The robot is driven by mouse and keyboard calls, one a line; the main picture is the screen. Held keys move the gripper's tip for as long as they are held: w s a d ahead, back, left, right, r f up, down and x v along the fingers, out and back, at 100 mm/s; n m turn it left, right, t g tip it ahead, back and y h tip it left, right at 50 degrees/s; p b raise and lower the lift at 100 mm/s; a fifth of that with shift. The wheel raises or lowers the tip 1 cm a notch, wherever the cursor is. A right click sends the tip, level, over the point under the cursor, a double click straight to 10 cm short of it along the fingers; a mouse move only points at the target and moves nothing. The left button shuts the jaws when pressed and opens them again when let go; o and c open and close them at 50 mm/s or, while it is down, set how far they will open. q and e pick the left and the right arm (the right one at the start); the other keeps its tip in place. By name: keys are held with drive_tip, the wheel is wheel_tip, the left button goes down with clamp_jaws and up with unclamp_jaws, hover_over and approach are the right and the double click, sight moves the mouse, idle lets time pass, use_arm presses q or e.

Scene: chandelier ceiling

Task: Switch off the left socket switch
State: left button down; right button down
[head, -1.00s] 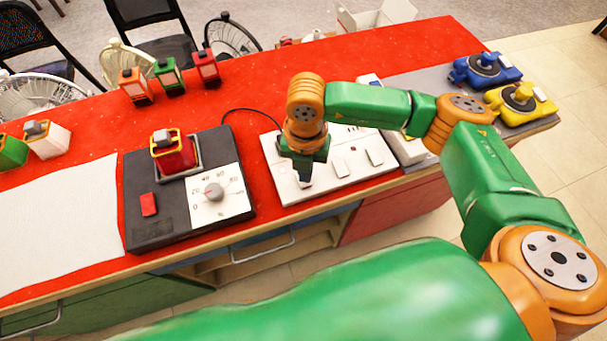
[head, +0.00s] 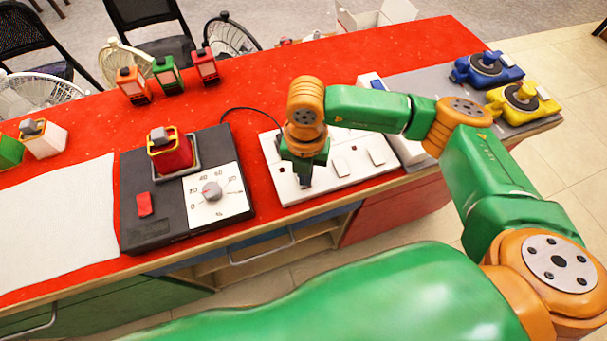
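A white socket panel (head: 355,172) lies on the red counter, with two rocker switches visible, a middle one (head: 341,167) and a right one (head: 376,157). My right gripper (head: 304,182) points down over the left part of the panel. Its dark fingertips look close together, at or just above the panel surface; contact cannot be told. The left switch is not visible and the gripper covers that area. The upper part of the panel is partly behind my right arm. My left gripper is not in view.
A black device with a dial (head: 212,191) and a red lantern-like block (head: 170,153) stands left of the panel, its cable running behind. Blue (head: 486,69) and yellow (head: 522,102) valve-like items sit at the right. Small lanterns (head: 166,75) stand at the back.

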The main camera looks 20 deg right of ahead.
wheel_tip(320, 180, up, 7)
drive_tip(key=p, duration=0.5)
idle(0.4)
